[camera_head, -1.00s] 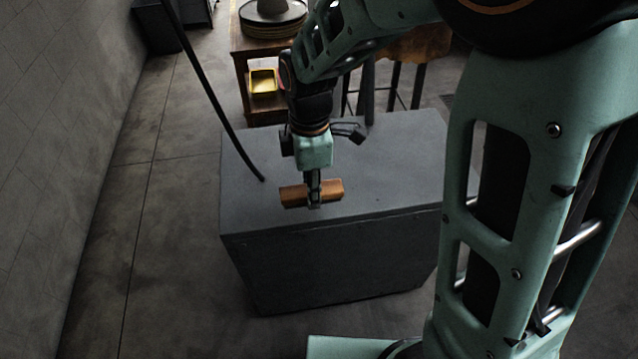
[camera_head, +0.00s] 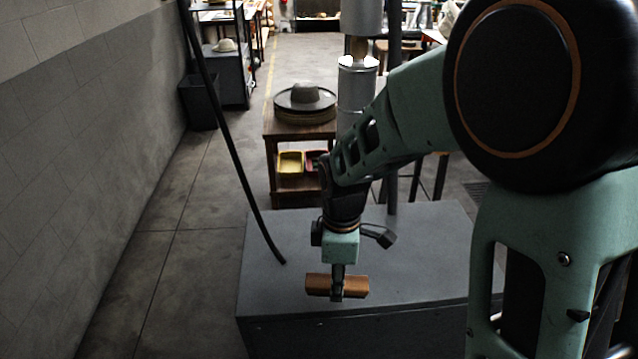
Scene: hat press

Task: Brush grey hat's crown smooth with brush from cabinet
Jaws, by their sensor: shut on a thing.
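My gripper (camera_head: 337,290) is shut on a brown wooden brush (camera_head: 318,285), held crosswise in the fingers. It is over the top of a grey cabinet (camera_head: 420,245); whether the brush touches that top I cannot tell. A grey hat (camera_head: 306,94) with a rounded crown and wide brim sits on a stack of round brims on a wooden table, beyond the cabinet. My gripper is well apart from the hat, on the near side. The brush's bristles cannot be made out.
The wooden table (camera_head: 285,133) has a shelf with a yellow bin (camera_head: 290,163) and a red bin (camera_head: 315,160). A black hose (camera_head: 232,160) slants down on the left. A metal cylinder (camera_head: 357,85) stands beside the table. A pale hat (camera_head: 225,45) lies on a rear shelf. Floor on the left is clear.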

